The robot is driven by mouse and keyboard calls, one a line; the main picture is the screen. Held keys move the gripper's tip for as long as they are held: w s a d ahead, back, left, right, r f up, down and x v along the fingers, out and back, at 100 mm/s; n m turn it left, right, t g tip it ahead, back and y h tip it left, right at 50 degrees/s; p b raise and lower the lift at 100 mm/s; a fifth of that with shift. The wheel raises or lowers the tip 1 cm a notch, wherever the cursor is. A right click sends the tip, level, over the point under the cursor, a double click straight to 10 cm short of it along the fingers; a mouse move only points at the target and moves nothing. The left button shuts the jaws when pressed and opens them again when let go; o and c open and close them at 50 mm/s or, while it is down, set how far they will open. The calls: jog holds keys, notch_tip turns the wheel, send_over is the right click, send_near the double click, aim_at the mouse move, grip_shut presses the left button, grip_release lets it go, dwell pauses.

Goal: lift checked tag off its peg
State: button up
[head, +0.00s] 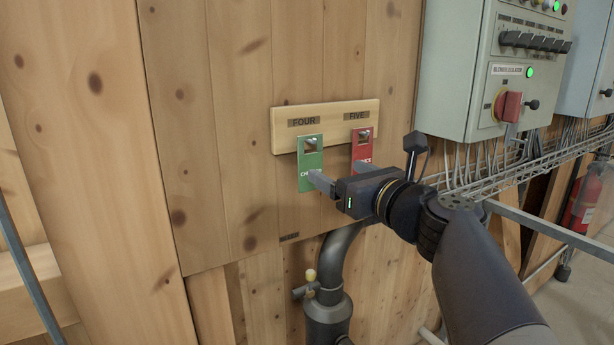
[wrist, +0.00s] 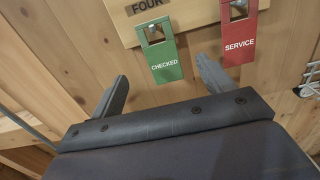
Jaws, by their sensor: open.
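The green checked tag (head: 310,160) hangs from a metal peg under the label FOUR on a light wooden board (head: 281,131). In the wrist view the green tag (wrist: 163,69) reads CHECKED, with the peg through its square hole. My gripper (head: 340,172) is open and empty in front of the board, close to the lower part of the tags. In the wrist view my two fingers (wrist: 163,85) point towards the wall, and the green tag shows between and above their tips. In the head view one finger overlaps the green tag's lower right edge; I cannot tell whether they touch.
A red SERVICE tag (head: 362,143) hangs on the peg under FIVE, just right of the green one; it also shows in the wrist view (wrist: 238,47). A dark pipe (head: 338,262) runs below. A grey control cabinet (head: 470,85) and wire tray stand right. Bare planks lie left.

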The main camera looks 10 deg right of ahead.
aim_at(311, 157)
jog(key=p+x, duration=0.1)
jog(key=x, duration=0.8)
jog(key=shift+f, duration=0.1)
jog(key=c, duration=1)
